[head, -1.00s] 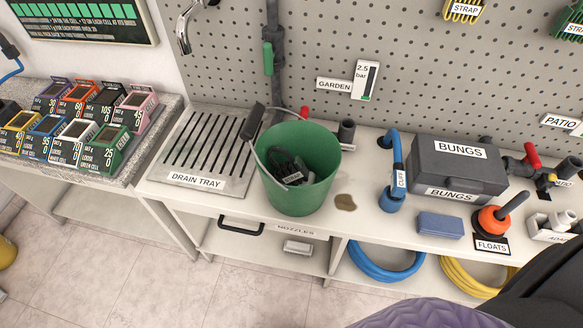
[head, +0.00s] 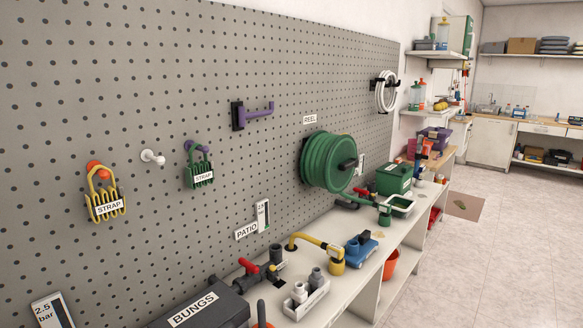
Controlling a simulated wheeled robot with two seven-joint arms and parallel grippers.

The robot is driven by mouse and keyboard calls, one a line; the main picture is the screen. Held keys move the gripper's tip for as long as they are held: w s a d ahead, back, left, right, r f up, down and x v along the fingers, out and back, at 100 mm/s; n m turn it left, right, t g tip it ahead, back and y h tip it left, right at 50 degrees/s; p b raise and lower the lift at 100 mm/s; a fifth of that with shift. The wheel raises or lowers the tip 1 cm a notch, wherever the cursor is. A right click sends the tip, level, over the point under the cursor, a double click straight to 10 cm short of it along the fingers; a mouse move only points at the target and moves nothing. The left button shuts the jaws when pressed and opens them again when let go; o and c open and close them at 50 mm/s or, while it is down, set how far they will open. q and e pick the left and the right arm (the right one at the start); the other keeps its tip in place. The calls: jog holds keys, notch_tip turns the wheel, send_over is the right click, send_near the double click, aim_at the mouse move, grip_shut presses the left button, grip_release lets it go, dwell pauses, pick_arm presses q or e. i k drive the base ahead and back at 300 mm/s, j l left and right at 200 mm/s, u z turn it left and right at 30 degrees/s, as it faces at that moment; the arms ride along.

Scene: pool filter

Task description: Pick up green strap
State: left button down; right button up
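The green strap (head: 201,174) hangs on a purple peg on the grey pegboard, left of the middle in the head view. It is a looped green bundle with a white STRAP label. A yellow strap (head: 104,198) with the same kind of label hangs on an orange peg to its left. Neither of my grippers shows in the head view.
An empty white peg (head: 152,157) sits between the straps, and an empty purple hook (head: 252,115) is to the right. A green hose reel (head: 330,162) juts from the board. Below, the bench holds the BUNGS box (head: 205,308), valves and a yellow pipe (head: 318,245).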

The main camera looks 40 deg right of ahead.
aim_at(197, 174)
jog(key=z, duration=0.75)
jog(key=i+l+u, duration=0.2)
jog(key=l+u, duration=0.2)
jog(key=i+l+u, duration=0.1)
jog(key=l+u, duration=1.15)
jog(key=l, duration=0.25)
jog(key=k+l+u, duration=0.15)
jog(key=l+u, duration=0.25)
jog(key=l, duration=0.1)
